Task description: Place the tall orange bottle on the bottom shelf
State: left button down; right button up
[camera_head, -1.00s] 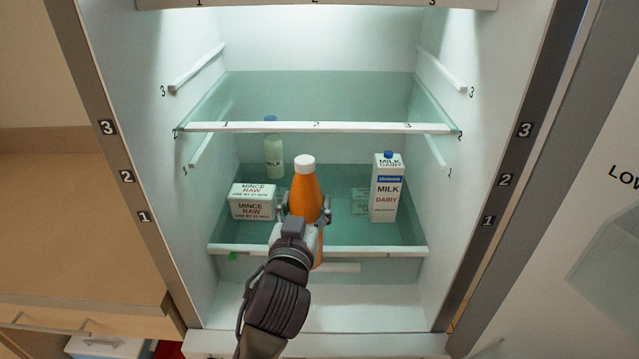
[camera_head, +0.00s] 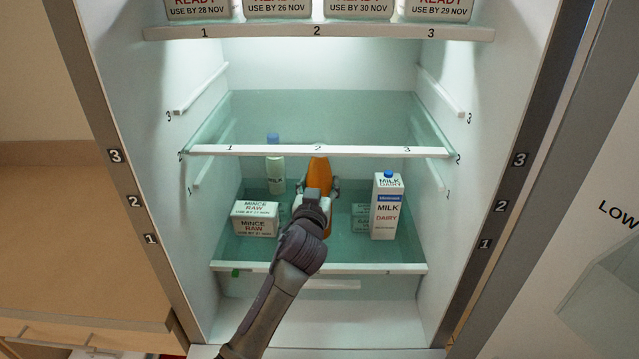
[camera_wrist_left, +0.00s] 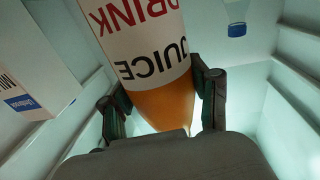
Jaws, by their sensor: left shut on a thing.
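The tall orange bottle (camera_head: 318,172) is inside the fridge, roughly upright, over the bottom glass shelf (camera_head: 380,268). My left gripper (camera_head: 319,190) is shut on it. In the left wrist view the fingers (camera_wrist_left: 162,105) press both sides of the bottle (camera_wrist_left: 165,100), whose label reads "JUICE" upside down. In the head view its top passes behind the front edge of the middle shelf (camera_head: 270,150). Its base is partly hidden by my gripper and arm, so I cannot tell whether it touches the shelf. My right gripper is not in view.
A pale green bottle (camera_head: 276,177) is behind on the left. The middle shelf is empty. The upper shelf (camera_head: 380,32) holds several packs.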

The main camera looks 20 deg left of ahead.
pick_arm(q)
jog(key=shift+s, duration=0.2)
jog(key=shift+w+f, duration=0.1)
jog(key=shift+f, duration=0.1)
jog(key=shift+c, duration=1.3)
grip_release()
jog(key=shift+r, duration=0.1)
